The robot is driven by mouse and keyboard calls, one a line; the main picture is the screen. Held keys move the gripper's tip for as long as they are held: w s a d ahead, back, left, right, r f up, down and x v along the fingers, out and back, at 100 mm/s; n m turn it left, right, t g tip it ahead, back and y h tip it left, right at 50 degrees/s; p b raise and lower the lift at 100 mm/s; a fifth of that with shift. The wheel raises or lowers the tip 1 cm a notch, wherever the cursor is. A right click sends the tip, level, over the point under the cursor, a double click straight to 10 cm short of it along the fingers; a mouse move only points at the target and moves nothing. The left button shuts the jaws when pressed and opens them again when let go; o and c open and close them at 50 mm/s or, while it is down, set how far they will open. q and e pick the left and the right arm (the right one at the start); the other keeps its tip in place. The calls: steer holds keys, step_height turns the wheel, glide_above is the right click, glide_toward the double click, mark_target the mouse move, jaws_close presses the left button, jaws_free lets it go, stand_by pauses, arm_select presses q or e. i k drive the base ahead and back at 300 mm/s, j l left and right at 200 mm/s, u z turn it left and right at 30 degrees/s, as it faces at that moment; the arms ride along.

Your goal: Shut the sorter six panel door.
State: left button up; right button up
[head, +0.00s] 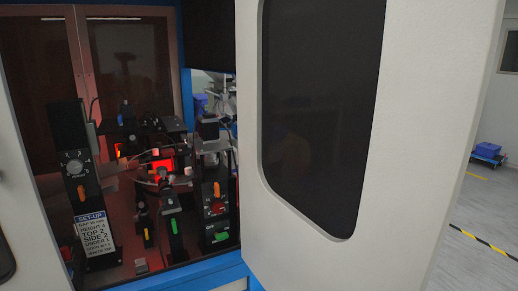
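The sorter panel door (410,180) is a large white panel with a dark rounded window (320,110). It fills the right middle of the head view and stands open, swung outward from the machine. The sorter opening (160,150) shows to its left, with the inside exposed. The blue lower frame (200,272) of the sorter runs below the opening. No handle on this door is clearly visible. Neither of my grippers is in view.
Inside the sorter are cameras, knobs, red lights and a set-up label (95,235). A white panel (20,200) stands at the left edge. Right of the door is open grey floor (475,220) with yellow-black tape and a blue crate (490,151) on a dolly.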

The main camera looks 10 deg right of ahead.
mark_target(358, 121)
steer(key=l+u, duration=0.65)
steer(key=l, duration=0.15)
steer(key=l+u, duration=0.35)
steer(key=l, duration=0.35)
steer(key=k+l, duration=0.15)
steer(key=l, duration=0.2)
steer(key=l+u, duration=0.1)
steer(key=l, duration=0.3)
steer(key=k, duration=0.05)
